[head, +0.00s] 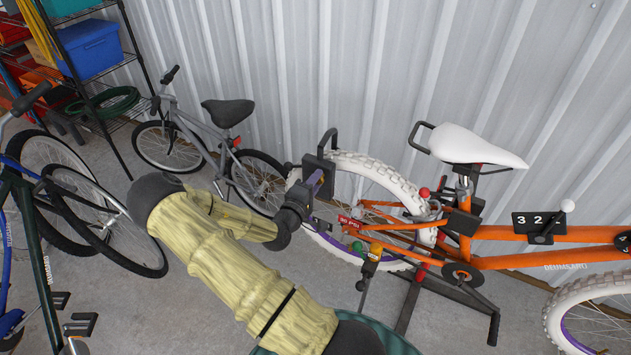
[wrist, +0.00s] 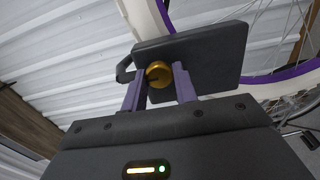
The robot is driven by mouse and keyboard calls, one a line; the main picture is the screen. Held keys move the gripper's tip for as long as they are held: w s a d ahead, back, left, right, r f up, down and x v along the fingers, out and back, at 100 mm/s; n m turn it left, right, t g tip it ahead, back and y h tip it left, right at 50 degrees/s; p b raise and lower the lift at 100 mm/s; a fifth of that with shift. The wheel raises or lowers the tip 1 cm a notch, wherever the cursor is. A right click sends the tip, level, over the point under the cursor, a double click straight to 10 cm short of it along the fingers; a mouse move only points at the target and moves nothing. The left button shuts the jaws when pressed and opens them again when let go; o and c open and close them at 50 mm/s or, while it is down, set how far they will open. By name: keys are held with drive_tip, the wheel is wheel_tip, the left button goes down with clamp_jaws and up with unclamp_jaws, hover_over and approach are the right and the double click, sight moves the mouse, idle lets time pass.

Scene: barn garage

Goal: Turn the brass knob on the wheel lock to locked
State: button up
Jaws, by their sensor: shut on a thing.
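The brass knob (wrist: 158,74) is small and round and sits on the face of the dark grey wheel lock (wrist: 215,52). In the wrist view the two purple fingers of my gripper (wrist: 160,84) stand on either side of the knob, shut on it. A dark mark shows on the knob, but I cannot read any lock setting. In the head view the lock (head: 319,172) with its black shackle (head: 328,140) is at the white-tyred rear wheel (head: 375,168) of the orange bike. My gripper (head: 310,190) is at the lock there and hides the knob.
The orange bike (head: 540,234) has a white saddle (head: 478,146) and stands on a dark stand (head: 408,305). A grey bike (head: 205,130) leans behind my arm, with more bikes at the left. Corrugated metal wall (head: 290,70) closes the back.

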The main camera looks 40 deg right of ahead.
idle(0.3)
drive_tip(key=o, duration=0.9)
drive_tip(key=shift+o, duration=0.2)
drive_tip(key=b+v, duration=0.2)
drive_tip(key=v, duration=1.5)
drive_tip(key=shift+a, duration=0.25)
drive_tip(key=shift+f, duration=0.1)
